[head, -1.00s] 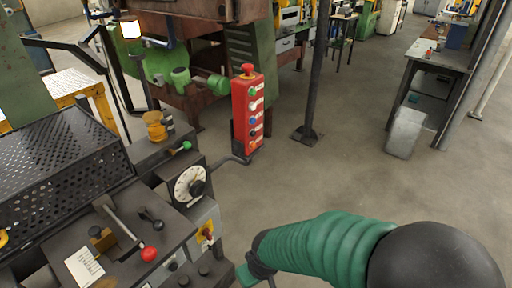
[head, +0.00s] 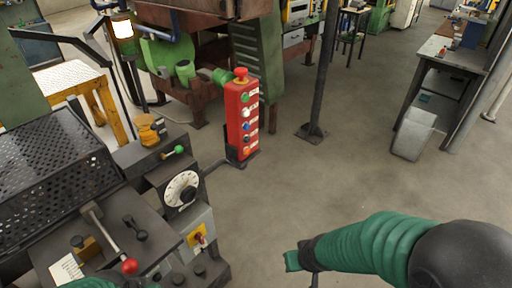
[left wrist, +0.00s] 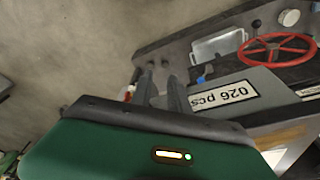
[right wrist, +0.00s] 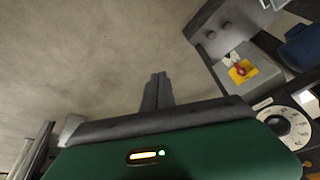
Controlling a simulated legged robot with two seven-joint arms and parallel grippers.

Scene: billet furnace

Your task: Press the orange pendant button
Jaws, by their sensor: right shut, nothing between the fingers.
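The red pendant box (head: 232,128) stands upright on an arm beside the machine in the head view, with a red mushroom knob on top. The orange pendant button (head: 247,150) is the lowest of several coloured buttons on its face. My right gripper (head: 314,281) is at the bottom of the head view, below and right of the pendant and apart from it. Its fingers are shut and empty in the right wrist view (right wrist: 157,90), above bare floor. My left gripper (left wrist: 160,88) is open and empty, with its fingers apart; the pendant is not in its view.
The machine's control panel holds a dial (head: 182,188), a red-knobbed lever (head: 129,266) and a yellow switch plate (head: 198,236). A dark post (head: 320,70) stands behind the pendant. A red handwheel (left wrist: 277,50) shows in the left wrist view. Floor right of the pendant is clear.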

